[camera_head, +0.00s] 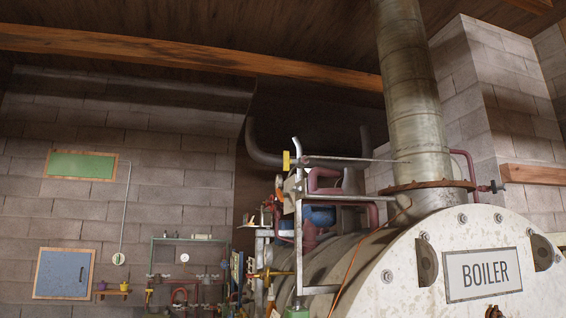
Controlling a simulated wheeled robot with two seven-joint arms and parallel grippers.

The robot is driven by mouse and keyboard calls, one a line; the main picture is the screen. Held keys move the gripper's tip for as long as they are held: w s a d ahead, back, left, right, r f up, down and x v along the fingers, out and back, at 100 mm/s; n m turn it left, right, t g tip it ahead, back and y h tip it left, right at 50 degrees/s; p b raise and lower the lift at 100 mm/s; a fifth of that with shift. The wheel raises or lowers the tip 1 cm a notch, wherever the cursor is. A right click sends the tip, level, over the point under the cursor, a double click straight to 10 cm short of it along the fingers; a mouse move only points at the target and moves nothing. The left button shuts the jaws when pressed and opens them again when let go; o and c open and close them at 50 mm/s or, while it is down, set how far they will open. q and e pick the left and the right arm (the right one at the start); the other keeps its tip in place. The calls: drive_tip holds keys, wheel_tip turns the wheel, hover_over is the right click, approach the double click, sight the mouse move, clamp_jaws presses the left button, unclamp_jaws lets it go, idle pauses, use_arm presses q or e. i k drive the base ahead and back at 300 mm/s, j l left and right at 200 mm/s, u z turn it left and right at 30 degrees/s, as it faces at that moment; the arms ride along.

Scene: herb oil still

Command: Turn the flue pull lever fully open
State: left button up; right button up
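The grey metal flue (412,100) rises from the top of the boiler (395,270) and leans slightly left toward the ceiling. A thin rod (375,160) runs left from the flue to a pale upright bar (297,148) with a small yellow piece (286,161) beside it. This looks like the flue pull lever, but no label shows and I cannot tell its setting. A red pipe with a dark valve handle (491,187) stands to the right of the flue's base. Neither of my grippers is in view.
A metal frame (299,245) with red pipes stands behind and left of the boiler front. A yellow-handled valve (270,274) sits low on its left. A piping rack (190,241), blue board (63,273) and green board (80,164) are by the far wall.

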sight(287, 161)
drive_tip(key=i+j+z, duration=0.1)
drive_tip(key=z, duration=0.25)
drive_tip(key=i+j+z, duration=0.1)
drive_tip(key=z, duration=0.25)
drive_tip(key=i+j+z, duration=0.15)
drive_tip(key=j, duration=0.3)
drive_tip(key=i+j+z, duration=0.1)
drive_tip(key=j, duration=0.35)
drive_tip(key=i+j+z, duration=0.15)
drive_tip(key=j, duration=0.3)
drive_tip(key=i+j+z, duration=0.1)
drive_tip(key=j, duration=0.4)
drive_tip(key=i+j+z, duration=0.15)
drive_tip(key=j, duration=0.3)
